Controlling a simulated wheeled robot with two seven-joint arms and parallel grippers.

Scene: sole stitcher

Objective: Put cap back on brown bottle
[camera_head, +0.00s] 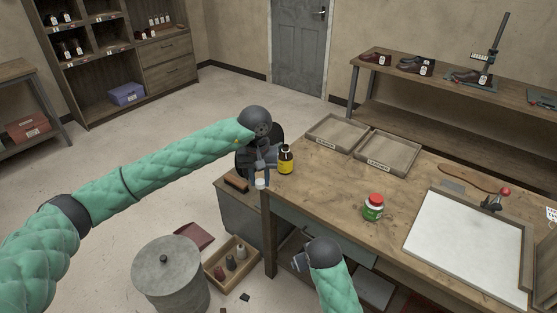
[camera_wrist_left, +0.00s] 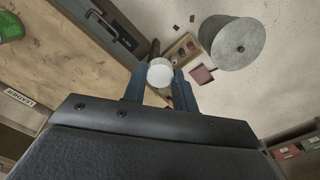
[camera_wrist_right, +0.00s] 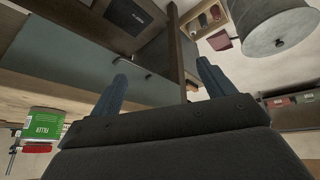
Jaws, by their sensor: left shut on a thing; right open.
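The brown bottle (camera_head: 286,161) with a yellow label stands upright near the left end of the workbench; its top looks dark. My left gripper (camera_head: 261,178) is shut on a small white cap (camera_head: 261,184), just left of the bottle and past the bench edge. The left wrist view shows the round white cap (camera_wrist_left: 160,74) between the fingertips (camera_wrist_left: 156,82); the bottle is not visible there. My right gripper (camera_head: 299,262) is low in front of the bench, apart from the bottle. In the right wrist view its fingers (camera_wrist_right: 162,72) are spread and empty.
The workbench (camera_head: 323,192) has clear wood right of the bottle. A green jar with a red lid (camera_head: 373,208) stands mid-bench. Two shallow trays (camera_head: 388,153) lie at the back and a white board (camera_head: 467,245) at the right. A grey bin (camera_head: 168,276) stands on the floor.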

